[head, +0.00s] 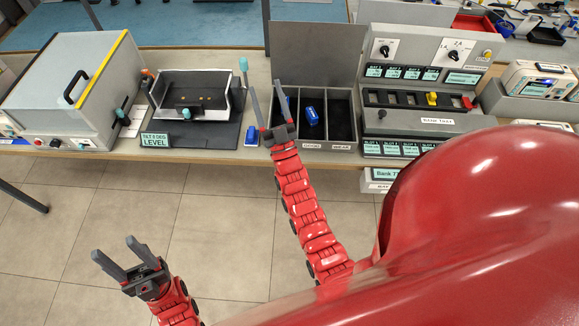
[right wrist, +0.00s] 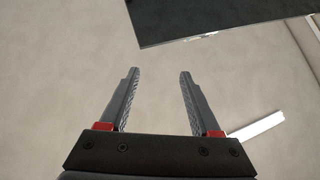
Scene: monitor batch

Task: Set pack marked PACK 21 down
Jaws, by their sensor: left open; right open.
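No mark reading PACK 21 is legible, so I cannot tell which thing is that pack. A small blue block (head: 311,115) lies in the middle compartment of a black divided box (head: 327,147). Another blue piece (head: 251,135) lies on the bench left of that box. My right gripper (head: 263,89) is open and empty, in front of the box's left side in the head view. In the right wrist view its jaws (right wrist: 158,72) are apart with nothing between them. My left gripper (head: 112,246) is open and empty over the floor, lower left.
A grey cabinet (head: 65,85) stands at the bench's left. A white cradle (head: 190,97) sits on a dark mat, beside a sign reading LEVEL (head: 155,140). A slotted panel (head: 418,98) stands right of the box, and a white device (head: 537,80) farther right. The floor is clear.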

